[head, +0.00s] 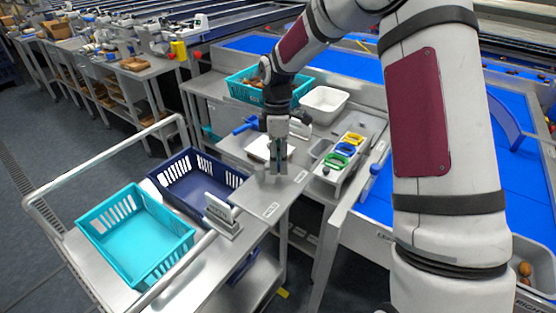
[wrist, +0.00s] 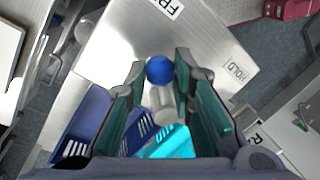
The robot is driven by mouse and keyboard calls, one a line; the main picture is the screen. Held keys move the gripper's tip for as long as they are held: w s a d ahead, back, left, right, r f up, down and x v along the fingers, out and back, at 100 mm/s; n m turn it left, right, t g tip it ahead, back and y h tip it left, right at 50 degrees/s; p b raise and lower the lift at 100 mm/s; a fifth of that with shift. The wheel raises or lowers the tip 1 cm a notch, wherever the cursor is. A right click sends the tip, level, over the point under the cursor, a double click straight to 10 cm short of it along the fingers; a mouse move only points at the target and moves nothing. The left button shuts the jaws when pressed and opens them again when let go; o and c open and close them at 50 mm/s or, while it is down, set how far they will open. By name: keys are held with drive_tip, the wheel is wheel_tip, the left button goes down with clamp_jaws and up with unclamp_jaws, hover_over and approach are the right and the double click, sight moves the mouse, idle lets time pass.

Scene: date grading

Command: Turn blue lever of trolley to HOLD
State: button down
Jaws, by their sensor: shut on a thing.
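The trolley (head: 258,192) stands in front of me, with two printed labels on its bare metal end plate. In the wrist view the lever's blue knob (wrist: 160,70) sits between my fingertips, with a pale grey cylindrical part (wrist: 166,104) just below it in the picture. The HOLD label (wrist: 236,68) is right of the knob; a partly cut-off label beginning "FR" (wrist: 165,8) is above it. I cannot tell exactly which label the lever points at. My gripper (head: 277,170) is shut on the blue knob over the plate; in the head view its fingers hide the lever.
A turquoise crate (head: 137,240) and a dark blue crate (head: 197,180) stand on the trolley, left of my gripper. A small grey upright block (head: 222,215) is near them. Behind are a filled turquoise crate (head: 258,86), a white tub (head: 324,101) and coloured rings (head: 344,150).

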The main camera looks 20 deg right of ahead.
drive_tip(key=m, duration=0.1)
drive_tip(key=s+m+p, duration=0.1)
drive_tip(key=m, duration=0.1)
drive_tip(key=s+m, duration=0.1)
drive_tip(key=m, duration=0.1)
drive_tip(key=shift+s+a+r+t+y+p, duration=0.1)
drive_tip(key=shift+s+a+t+y+p, duration=0.05)
drive_tip(key=shift+a+t+y+p, duration=0.2)
drive_tip(key=m, duration=0.2)
drive_tip(key=s+a+m+p, duration=0.1)
drive_tip(key=m, duration=0.2)
drive_tip(key=shift+s+a+m+t+y, duration=0.3)
drive_tip(key=shift+s+a+t+y, duration=0.05)
drive_tip(key=m, duration=0.1)
drive_tip(key=a+m+p, duration=0.1)
drive_tip(key=m, duration=0.2)
drive_tip(key=shift+s+a+t, duration=0.3)
drive_tip(key=shift+a+t, duration=0.1)
drive_tip(key=shift+a+m+t+p, duration=0.25)
drive_tip(key=shift+a+m, duration=0.2)
drive_tip(key=shift+m, duration=0.65)
drive_tip(key=shift+a+m+t+p, duration=0.2)
drive_tip(key=shift+a+m, duration=0.2)
drive_tip(key=shift+m, duration=0.7)
drive_tip(key=shift+w, duration=0.1)
drive_tip(key=c, duration=1.4)
unclamp_jaws()
